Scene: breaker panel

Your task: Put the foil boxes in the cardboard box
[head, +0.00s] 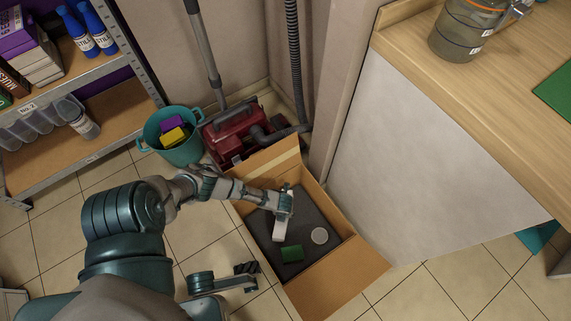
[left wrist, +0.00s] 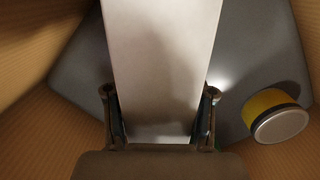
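My left gripper (head: 285,203) is down inside the open cardboard box (head: 344,281). Its fingers (left wrist: 159,112) lie along both sides of a pale, plain long box, which looks like a foil box (left wrist: 160,60). In the head view, this foil box (head: 279,229) shows below the gripper, inside the cardboard box. The contact of the fingers with its sides is partly in shadow, but they look closed on it. No other foil box is clearly visible.
A round can (head: 319,235), yellow with a pale lid in the left wrist view (left wrist: 275,117), and a green block (head: 292,253) are in the cardboard box. A red vacuum (head: 233,130) and teal bucket (head: 181,149) stand behind. A counter (head: 470,120) is right, shelves (head: 75,150) left.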

